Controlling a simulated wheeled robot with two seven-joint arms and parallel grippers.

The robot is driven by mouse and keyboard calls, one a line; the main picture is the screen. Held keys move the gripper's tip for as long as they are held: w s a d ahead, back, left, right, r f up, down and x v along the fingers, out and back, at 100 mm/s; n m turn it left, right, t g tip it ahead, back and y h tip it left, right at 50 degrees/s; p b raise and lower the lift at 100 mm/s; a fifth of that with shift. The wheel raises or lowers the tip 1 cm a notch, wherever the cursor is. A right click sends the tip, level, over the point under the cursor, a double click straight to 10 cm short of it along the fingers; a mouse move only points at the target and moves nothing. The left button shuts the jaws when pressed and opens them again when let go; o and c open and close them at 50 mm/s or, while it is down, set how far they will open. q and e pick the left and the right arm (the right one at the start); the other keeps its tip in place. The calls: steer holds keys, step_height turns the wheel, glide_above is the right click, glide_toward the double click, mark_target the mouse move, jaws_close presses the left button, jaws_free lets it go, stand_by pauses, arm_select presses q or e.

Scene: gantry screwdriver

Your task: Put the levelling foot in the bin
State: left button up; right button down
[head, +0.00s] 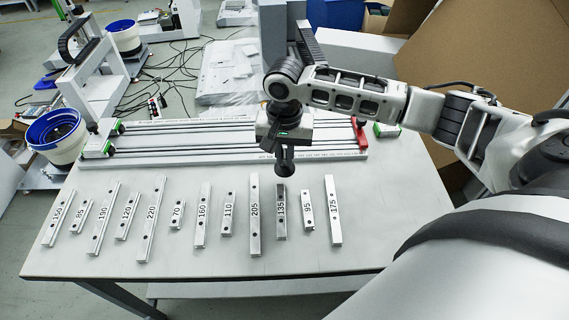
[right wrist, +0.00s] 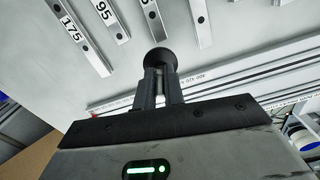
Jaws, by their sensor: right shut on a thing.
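The levelling foot is a small black part with a round flared base (head: 284,169), also seen in the right wrist view (right wrist: 160,58). My right gripper (head: 284,152) is shut on it and holds it above the table, between the labelled bars and the rail frame. In the right wrist view my right gripper's two dark fingers (right wrist: 159,88) close on its stem. My left gripper is not in view. A white round container with a blue rim (head: 57,143) stands at the table's left; I cannot tell whether it is the bin.
Several numbered metal bars (head: 202,215) lie in a row across the white table (head: 320,271). A long rail frame (head: 200,139) lies behind them, with a red block (head: 359,134) at its right. A blue box (head: 336,13) and cardboard (head: 490,50) stand behind.

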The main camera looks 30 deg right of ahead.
mark_target(285, 164)
steer(key=shift+w+d+f, duration=0.15)
steer(key=shift+w+f, duration=0.05)
steer(key=shift+f, duration=0.1)
steer(key=shift+w+d+f, duration=0.1)
steer(key=shift+f, duration=1.55)
steer(key=c, duration=1.5)
jaws_free()
steer(key=shift+f, duration=0.1)
